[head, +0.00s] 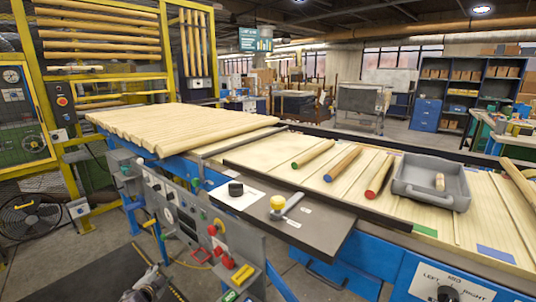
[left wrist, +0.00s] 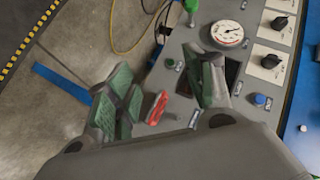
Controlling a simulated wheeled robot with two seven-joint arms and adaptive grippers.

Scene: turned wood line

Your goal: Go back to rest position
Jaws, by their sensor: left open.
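My left gripper (head: 150,284) shows at the bottom left edge of the head view, low in front of the machine's control panel (head: 172,222). In the left wrist view the left gripper (left wrist: 163,88) has its two green-padded fingers spread apart, with nothing held between them. Behind the fingers is the grey panel with a red handle or switch (left wrist: 157,108), a round gauge (left wrist: 227,34) and black knobs (left wrist: 279,22). I cannot tell how far the fingers are from the panel. My right gripper is not in view.
Turned wood rods with green (head: 313,154), blue (head: 342,163) and red (head: 379,177) ends lie on the wooden table. A grey tray (head: 405,190) holds a small wooden piece. A fan (head: 30,218) and yellow frame stand left. Grey floor (head: 95,250) lies open before the panel.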

